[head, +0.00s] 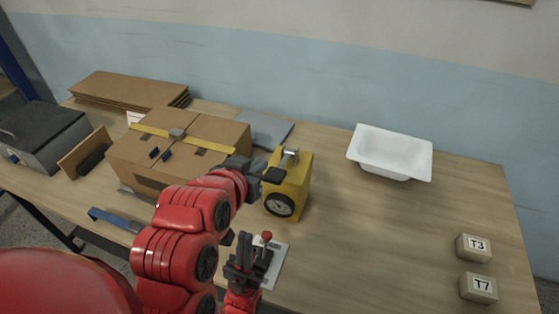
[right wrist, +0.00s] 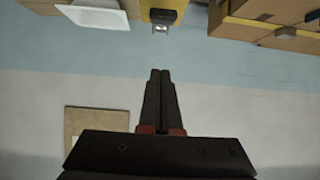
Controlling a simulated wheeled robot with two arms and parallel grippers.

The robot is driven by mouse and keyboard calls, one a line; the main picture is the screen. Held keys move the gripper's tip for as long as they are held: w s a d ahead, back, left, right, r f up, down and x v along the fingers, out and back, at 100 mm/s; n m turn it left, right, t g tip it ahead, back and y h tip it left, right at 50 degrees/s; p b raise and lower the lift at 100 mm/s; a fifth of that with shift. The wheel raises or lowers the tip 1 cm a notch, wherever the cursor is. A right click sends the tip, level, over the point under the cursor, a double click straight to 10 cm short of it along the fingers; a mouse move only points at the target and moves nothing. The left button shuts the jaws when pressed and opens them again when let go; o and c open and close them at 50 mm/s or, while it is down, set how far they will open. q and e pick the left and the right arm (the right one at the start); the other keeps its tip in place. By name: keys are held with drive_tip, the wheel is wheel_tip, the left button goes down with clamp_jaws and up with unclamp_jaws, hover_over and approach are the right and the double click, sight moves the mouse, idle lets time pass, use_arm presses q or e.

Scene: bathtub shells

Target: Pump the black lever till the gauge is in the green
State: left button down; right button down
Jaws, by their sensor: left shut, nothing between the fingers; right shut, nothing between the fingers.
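The yellow pump box (head: 300,180) stands mid-table with a metal bracket (head: 290,157) on top. A black lever (head: 274,175) juts from its upper left side. A round black-rimmed gauge (head: 280,205) is on its front; its needle and colours are too small to read.
A taped cardboard box (head: 140,155) stands left of the pump. The table's right middle is clear.

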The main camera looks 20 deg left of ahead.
drive_tip(key=b, duration=0.4)
hover_over(272, 177)
drive_tip(key=w, duration=0.1)
wheel_tip(272, 177, down, 5)
drive_tip(key=shift+f, duration=0.2)
drive_tip(key=f, duration=0.3)
drive_tip(key=shift+s, duration=0.35)
drive_tip(key=shift+s+f, duration=0.2)
drive_tip(key=shift+w, duration=0.1)
